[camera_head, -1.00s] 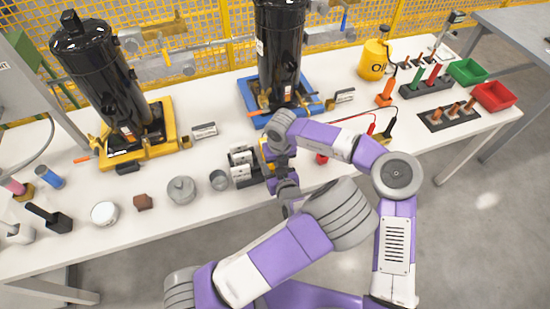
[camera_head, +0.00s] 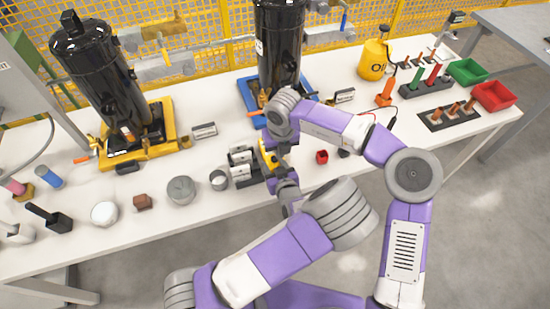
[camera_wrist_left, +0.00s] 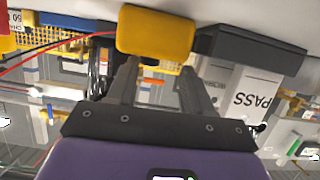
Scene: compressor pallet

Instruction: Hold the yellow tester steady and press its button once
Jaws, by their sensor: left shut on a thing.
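The yellow tester (camera_head: 267,157) is near the front edge of the white table, partly hidden by my arms. My left gripper (camera_head: 272,171) is shut on it from the near side. In the left wrist view the tester (camera_wrist_left: 155,33) sits across the ends of the two fingers (camera_wrist_left: 158,68). Its button does not show clearly in either view. My right gripper (camera_head: 282,146) is right beside the tester, over its far right side in the picture. Its fingers are small and dark, so I cannot tell whether they are open or shut, or whether they touch the tester.
A dark holder with white PASS tags (camera_head: 240,164) stands close left of the tester; its tags also show in the wrist view (camera_wrist_left: 252,92). A small red block (camera_head: 321,157) lies right. A compressor on a blue base (camera_head: 247,96) stands behind.

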